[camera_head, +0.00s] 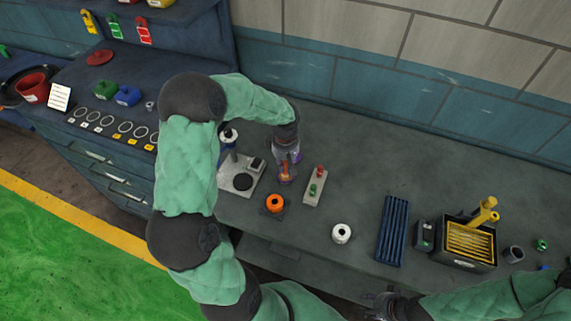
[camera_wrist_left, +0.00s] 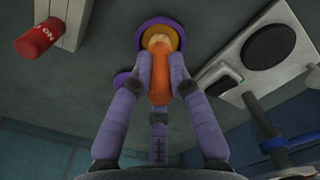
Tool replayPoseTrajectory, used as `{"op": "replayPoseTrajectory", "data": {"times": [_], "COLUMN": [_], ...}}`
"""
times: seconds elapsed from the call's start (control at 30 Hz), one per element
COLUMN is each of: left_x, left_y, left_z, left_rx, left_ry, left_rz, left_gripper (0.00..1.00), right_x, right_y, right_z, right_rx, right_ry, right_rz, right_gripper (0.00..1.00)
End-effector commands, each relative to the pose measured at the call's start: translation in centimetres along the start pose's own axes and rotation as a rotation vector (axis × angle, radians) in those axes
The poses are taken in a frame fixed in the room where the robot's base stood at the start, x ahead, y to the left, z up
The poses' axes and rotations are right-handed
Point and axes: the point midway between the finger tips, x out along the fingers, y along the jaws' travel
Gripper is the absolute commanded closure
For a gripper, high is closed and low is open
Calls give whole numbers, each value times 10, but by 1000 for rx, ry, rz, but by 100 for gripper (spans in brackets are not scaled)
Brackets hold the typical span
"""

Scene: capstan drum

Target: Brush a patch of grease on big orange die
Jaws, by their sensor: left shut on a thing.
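The big orange die (camera_head: 275,203) is an orange ring on a dark square base on the bench, in front of my left gripper. My left gripper (camera_head: 287,172) is shut on an orange-handled brush (camera_head: 286,174), which also shows between the fingers in the left wrist view (camera_wrist_left: 159,85). The brush's tan end is at a round purple pot with a yellowish inside (camera_wrist_left: 160,32); I cannot tell how deep it reaches.
A plate with red and green buttons (camera_head: 315,187) stands right of my left gripper, and a grey device with a black disc (camera_head: 241,178) stands left. A white ring (camera_head: 341,233), a blue slatted tray (camera_head: 392,230) and a yellow-slatted box (camera_head: 469,243) are further right.

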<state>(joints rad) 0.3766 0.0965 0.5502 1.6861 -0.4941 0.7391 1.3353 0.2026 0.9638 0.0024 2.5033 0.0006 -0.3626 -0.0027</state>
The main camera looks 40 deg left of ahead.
Motion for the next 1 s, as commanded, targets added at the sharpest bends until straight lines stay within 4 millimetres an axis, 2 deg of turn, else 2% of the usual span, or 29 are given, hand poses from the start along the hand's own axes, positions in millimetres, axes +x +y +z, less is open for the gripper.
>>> {"op": "replayPoseTrajectory", "data": {"times": [0.23,1.0], "left_x": [-4,-59], "left_y": [-1,0], "left_z": [1,0], "left_rx": [1,1], "left_ry": [-2,0], "left_rz": [-3,-1], "left_gripper": [100,100], "right_x": [-4,-33], "right_y": [-1,-12], "right_z": [0,1], "right_rx": [0,0], "right_ry": [0,0], "right_rz": [0,0], "right_gripper": [60,60]}}
